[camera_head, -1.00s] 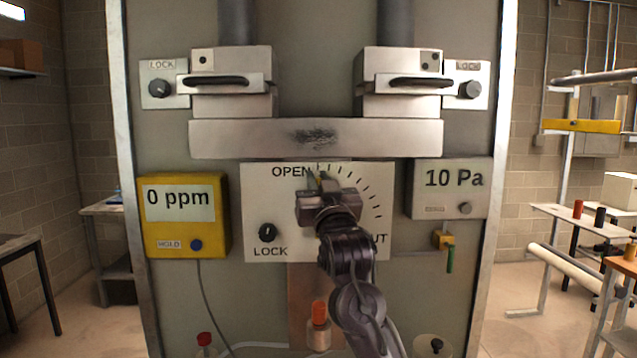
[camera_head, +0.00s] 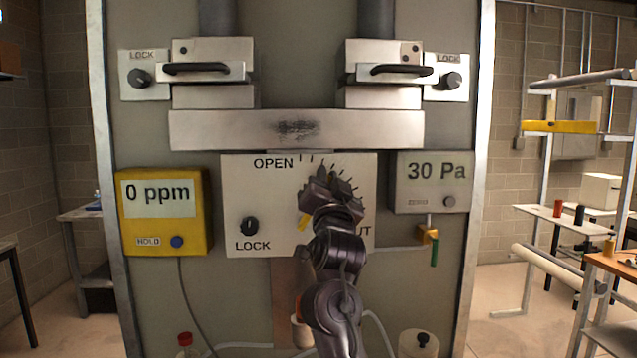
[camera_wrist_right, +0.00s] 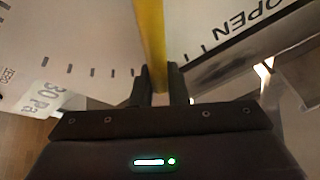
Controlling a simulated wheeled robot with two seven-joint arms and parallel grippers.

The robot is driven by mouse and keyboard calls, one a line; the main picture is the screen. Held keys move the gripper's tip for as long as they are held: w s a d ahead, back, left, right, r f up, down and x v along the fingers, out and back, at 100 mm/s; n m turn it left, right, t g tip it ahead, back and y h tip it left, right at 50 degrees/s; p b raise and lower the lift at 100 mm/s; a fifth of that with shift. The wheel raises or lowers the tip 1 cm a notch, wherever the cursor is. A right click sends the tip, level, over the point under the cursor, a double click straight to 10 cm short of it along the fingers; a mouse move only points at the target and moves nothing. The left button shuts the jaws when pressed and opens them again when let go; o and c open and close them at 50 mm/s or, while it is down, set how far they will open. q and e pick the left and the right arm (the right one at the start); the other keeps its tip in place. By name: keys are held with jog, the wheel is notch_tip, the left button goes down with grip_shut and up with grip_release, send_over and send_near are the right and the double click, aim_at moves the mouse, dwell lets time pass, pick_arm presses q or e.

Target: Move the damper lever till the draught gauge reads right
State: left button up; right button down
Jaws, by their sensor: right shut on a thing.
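The damper dial plate (camera_head: 240,205) is white, marked OPEN at the top and LOCK at lower left, with an arc of ticks. Its right-hand word is partly hidden, ending in "UT". My right gripper (camera_head: 332,183) is in front of the plate, shut on the yellow damper lever (camera_head: 303,222). Most of the lever is hidden in the head view. In the right wrist view the lever (camera_wrist_right: 150,45) runs between the fingers (camera_wrist_right: 160,85). The draught gauge (camera_head: 436,172) reads 30 Pa. The lock knob (camera_head: 249,226) is left of the lever. My left gripper is out of view.
A yellow meter (camera_head: 165,212) reading 0 ppm is left of the plate. A metal box bar (camera_head: 220,130) runs above it, under two black-handled latches with LOCK knobs. A small yellow valve (camera_head: 428,235) hangs below the gauge.

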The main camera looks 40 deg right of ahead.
jog(key=shift+s+d+f+m+h, duration=0.15)
jog(key=shift+d+f+m+h, duration=0.2)
jog(key=shift+m, duration=0.35)
jog(key=c, duration=1.4)
grip_release()
jog(key=shift+r, duration=0.1)
jog(key=shift+s, duration=0.1)
jog(key=b+v, duration=0.3)
jog(key=v, duration=0.4)
jog(key=shift+s+a, duration=0.25)
jog(key=shift+s, duration=0.05)
